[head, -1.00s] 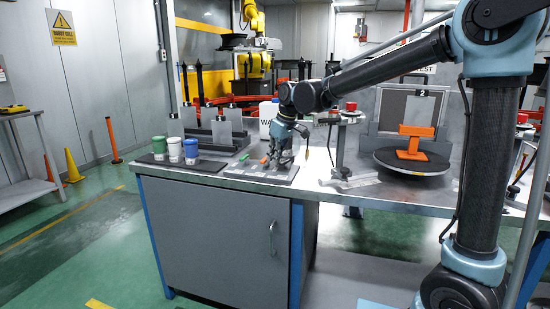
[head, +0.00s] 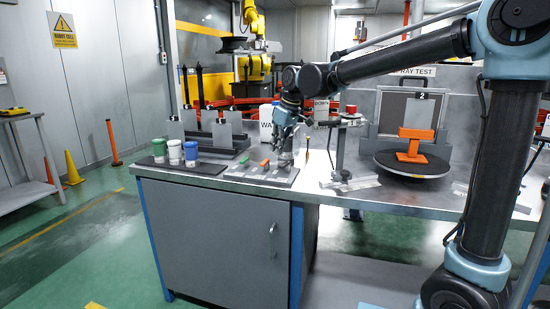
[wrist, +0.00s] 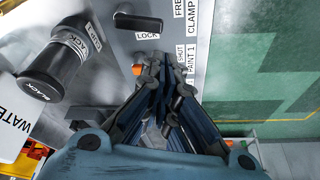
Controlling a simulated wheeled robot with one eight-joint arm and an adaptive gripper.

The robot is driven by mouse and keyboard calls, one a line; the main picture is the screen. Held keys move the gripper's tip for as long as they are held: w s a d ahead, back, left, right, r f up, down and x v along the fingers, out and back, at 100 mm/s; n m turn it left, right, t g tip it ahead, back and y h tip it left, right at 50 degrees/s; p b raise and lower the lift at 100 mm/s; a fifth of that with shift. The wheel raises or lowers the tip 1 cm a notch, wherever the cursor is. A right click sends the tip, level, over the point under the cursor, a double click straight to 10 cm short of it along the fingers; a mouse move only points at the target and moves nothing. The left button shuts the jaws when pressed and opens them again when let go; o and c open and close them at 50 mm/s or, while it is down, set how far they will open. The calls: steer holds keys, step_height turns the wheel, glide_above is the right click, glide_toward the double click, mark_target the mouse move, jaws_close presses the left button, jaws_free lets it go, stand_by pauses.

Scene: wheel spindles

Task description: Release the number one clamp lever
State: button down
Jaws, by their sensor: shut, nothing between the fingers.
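A dark clamp lever (wrist: 138,22) lies on the grey panel at the top of the wrist view. Its LOCK label is beside it, and FREE and CLAMP labels stand to the right. The clamp label is cut off, so its number cannot be read. My gripper (wrist: 153,62) is shut and empty, its fingertips just below the LOCK label and apart from that lever in the picture. My fingers partly cover the SHUT PAINT 1 labels and a dark part there. In the head view my gripper (head: 287,146) is over the right end of the panel (head: 236,173).
A black bottle (wrist: 55,55) and a white water container (wrist: 18,125) stand left in the wrist view. Green (head: 244,159) and orange (head: 264,164) pieces are on the panel. A post with a red button (head: 351,109) and a turntable (head: 400,172) stand to the right.

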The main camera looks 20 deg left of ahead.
steer(key=shift+v, duration=2.05)
steer(key=shift+w, duration=0.1)
